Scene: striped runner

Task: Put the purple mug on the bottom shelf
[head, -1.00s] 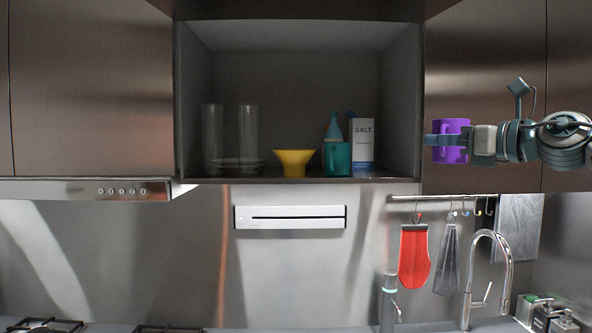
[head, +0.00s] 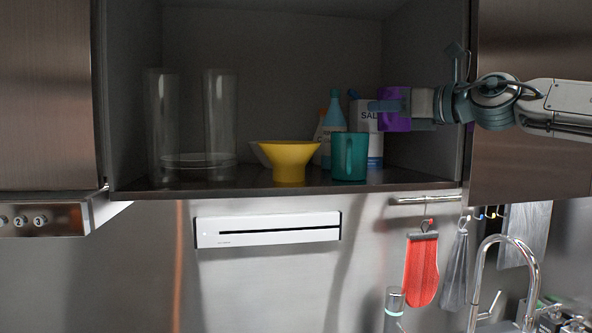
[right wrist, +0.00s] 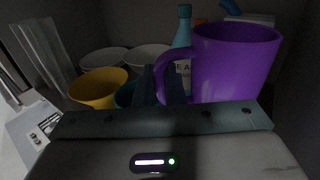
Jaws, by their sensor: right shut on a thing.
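The purple mug (head: 394,108) is held upright by my right gripper (head: 392,106), which comes in from the right in the head view. The mug is off the shelf surface, at the right side of the open cabinet, in front of the salt box. In the right wrist view the purple mug (right wrist: 233,62) is large, with its handle toward the left and a finger by the handle. The bottom shelf (head: 225,188) is the cabinet floor, below the mug. My left gripper is not in view.
On the shelf stand a teal mug (head: 349,157), a yellow bowl (head: 289,160), clear glasses (head: 220,115), a blue bottle (head: 334,122) and a salt box (head: 375,150). The cabinet's right wall (head: 440,150) is close to the gripper. Some shelf floor at the front right looks bare.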

